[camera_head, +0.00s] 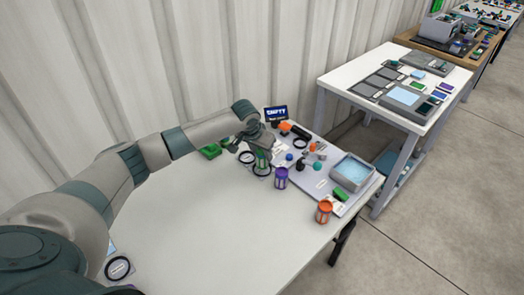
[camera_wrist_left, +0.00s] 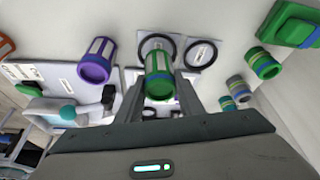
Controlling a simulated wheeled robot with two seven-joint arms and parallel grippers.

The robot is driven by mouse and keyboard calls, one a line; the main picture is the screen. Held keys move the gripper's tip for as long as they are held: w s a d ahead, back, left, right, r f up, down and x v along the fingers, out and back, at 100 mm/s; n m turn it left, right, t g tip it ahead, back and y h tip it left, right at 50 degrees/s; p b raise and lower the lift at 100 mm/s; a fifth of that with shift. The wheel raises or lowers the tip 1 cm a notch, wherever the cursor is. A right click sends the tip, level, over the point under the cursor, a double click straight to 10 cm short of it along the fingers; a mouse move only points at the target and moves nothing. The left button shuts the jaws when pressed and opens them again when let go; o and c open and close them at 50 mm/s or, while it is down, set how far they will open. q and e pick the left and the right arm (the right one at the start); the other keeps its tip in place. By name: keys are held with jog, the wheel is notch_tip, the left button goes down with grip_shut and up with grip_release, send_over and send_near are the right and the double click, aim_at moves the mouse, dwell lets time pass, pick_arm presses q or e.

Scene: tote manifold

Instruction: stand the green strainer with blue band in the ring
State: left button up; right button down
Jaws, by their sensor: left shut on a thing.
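My left gripper (camera_head: 262,151) is shut on a green strainer (camera_head: 262,159) with pale windows, which also shows between the fingers in the left wrist view (camera_wrist_left: 158,72). Another green strainer with a blue band (camera_wrist_left: 264,64) stands off to the right there. My right gripper is out of view.
A purple strainer (camera_head: 281,178) and an orange one (camera_head: 324,212) stand nearby to the right. A grey bin (camera_head: 352,172) and small parts crowd the right end. Green blocks (camera_head: 211,151) lie at the back left.

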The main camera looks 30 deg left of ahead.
pick_arm(q)
jog(key=shift+f, duration=0.95)
jog(key=o, duration=1.1)
jog(key=shift+o, duration=0.2)
jog(key=b+v, duration=0.3)
jog(key=v, duration=1.4)
jog(key=shift+r+b, duration=0.2)
jog(key=shift+b, duration=0.1)
